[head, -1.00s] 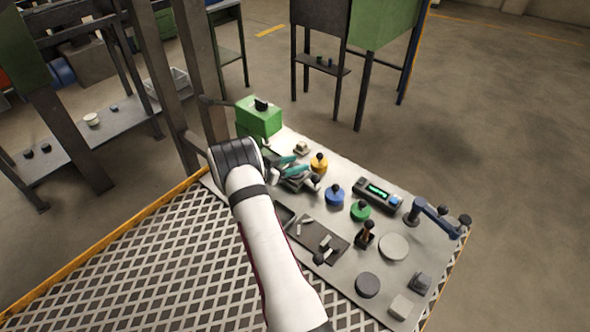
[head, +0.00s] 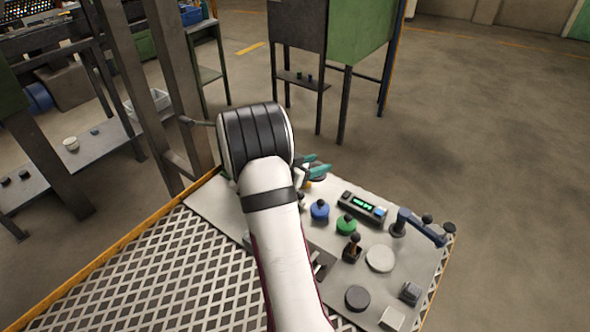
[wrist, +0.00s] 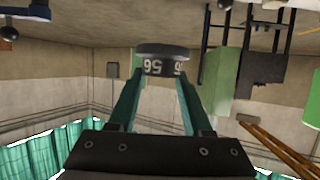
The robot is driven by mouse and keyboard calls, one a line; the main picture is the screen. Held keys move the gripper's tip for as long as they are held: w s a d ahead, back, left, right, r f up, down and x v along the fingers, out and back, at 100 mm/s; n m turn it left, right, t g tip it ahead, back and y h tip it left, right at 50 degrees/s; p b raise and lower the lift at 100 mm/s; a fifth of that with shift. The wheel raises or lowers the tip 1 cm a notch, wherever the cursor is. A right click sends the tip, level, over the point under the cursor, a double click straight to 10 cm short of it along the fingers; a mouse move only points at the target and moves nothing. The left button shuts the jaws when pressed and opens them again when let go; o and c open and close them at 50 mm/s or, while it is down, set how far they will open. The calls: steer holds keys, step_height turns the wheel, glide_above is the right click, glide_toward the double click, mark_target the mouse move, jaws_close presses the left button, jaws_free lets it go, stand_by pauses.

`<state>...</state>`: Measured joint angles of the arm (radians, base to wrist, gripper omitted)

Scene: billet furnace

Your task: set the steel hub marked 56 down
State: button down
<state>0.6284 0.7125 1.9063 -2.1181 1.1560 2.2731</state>
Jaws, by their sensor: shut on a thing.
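The steel hub marked 56 (wrist: 162,58) is a dark, short round disc with pale digits on its rim in the wrist view. It sits between the tips of the teal fingers of my gripper (wrist: 158,85), which is shut on it. In the wrist view, walls and green curtains lie behind the hub, with no surface touching it. In the head view my gripper (head: 315,165) is over the far part of the light work table (head: 205,207). My own arm covers much of the table there, and I cannot make out the hub clearly.
Blue (head: 320,210) and green (head: 346,225) knobbed pieces, a box with a green display (head: 362,207), a blue lever device (head: 422,228), a pale disc (head: 380,258) and a dark disc (head: 357,298) stand on the table. An upright steel post (head: 180,75) stands at the left.

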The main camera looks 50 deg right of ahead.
steer(key=s+a+f, duration=0.2)
steer(key=s+a, duration=0.3)
steer(key=a, duration=0.8)
steer(key=w+a+f, duration=0.1)
steer(key=w+f, duration=0.1)
steer(key=w, duration=0.1)
steer(key=w+a+f, duration=0.1)
steer(key=w+f, duration=0.1)
steer(key=w, duration=0.1)
steer(key=w+a+f, duration=0.1)
steer(key=w+f, duration=0.1)
steer(key=w, duration=0.1)
steer(key=shift+a+f, duration=0.1)
steer(key=shift+a, duration=0.2)
steer(key=f, duration=0.2)
steer(key=w+f, duration=0.1)
steer(key=shift+a+f, duration=0.15)
steer(key=shift+f, duration=0.6)
steer(key=shift+c, duration=1.6)
jaws_free()
steer(key=shift+f, duration=0.15)
